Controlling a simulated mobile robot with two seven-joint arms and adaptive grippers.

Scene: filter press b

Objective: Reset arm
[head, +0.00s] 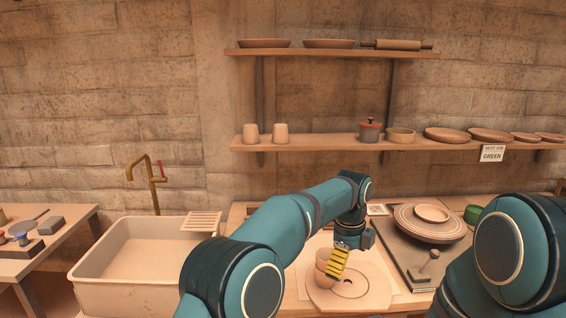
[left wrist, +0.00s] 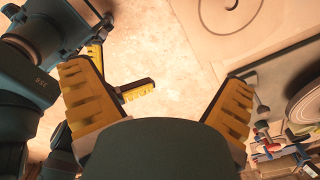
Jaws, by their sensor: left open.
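Another yellow-fingered gripper (left wrist: 118,75), apparently my right, shows partly in the left wrist view.
A white sink (head: 135,285) with a brass tap (head: 148,175) stands left. A dark tray (head: 405,262) bears stacked plates (head: 430,222) at right. Two wall shelves (head: 310,142) hold pots and plates. A sign reading GREEN (head: 492,154) hangs at right.

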